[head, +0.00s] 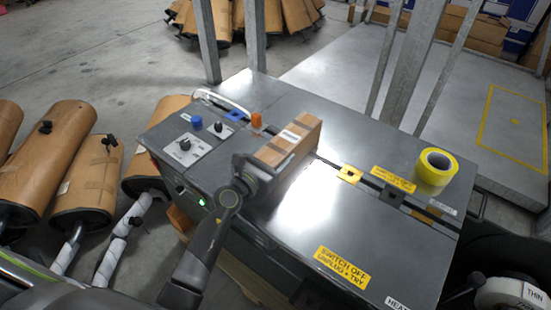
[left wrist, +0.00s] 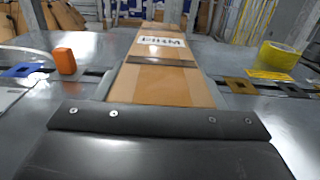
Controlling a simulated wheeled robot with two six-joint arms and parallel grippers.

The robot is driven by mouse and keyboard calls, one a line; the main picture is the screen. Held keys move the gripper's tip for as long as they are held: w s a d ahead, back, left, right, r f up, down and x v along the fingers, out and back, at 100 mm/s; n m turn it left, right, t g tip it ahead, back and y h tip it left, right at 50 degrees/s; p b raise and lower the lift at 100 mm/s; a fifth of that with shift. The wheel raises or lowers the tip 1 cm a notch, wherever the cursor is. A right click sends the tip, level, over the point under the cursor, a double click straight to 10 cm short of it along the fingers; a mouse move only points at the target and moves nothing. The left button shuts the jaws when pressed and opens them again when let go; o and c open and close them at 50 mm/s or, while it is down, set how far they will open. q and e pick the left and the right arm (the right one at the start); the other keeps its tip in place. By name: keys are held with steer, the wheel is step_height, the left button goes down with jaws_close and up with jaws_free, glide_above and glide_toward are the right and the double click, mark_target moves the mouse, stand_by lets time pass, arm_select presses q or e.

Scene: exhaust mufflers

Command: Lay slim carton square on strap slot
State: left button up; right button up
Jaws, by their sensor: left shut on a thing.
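The slim brown carton (head: 290,138) with a white label is at the middle of the grey machine top, across the line of the dark strap slot (head: 328,164), hiding part of it. My left gripper (head: 258,172) is shut on the carton's near end. In the left wrist view the carton (left wrist: 155,82) points straight away from the gripper, with the slot showing on both sides. Whether its underside touches the top cannot be told. My right gripper is not in view.
An orange block (head: 256,119) stands left of the carton beside the slot. A yellow tape roll (head: 434,167) stands at the right; a yellow slotted piece (head: 349,174) sits at the slot. Knobs (head: 184,145) are at the left. Wrapped mufflers (head: 52,146) lie on the left floor.

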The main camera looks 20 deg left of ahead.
arm_select(q)
steer(key=shift+f, duration=0.1)
steer(key=o, duration=1.3)
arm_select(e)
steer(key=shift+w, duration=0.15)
arm_select(q)
steer(key=shift+s+a+r, duration=0.1)
steer(key=shift+s+r, duration=0.1)
steer(key=v, duration=1)
steer(key=shift+s, duration=0.25)
steer(key=shift+s+a, duration=0.25)
steer(key=shift+s, duration=0.3)
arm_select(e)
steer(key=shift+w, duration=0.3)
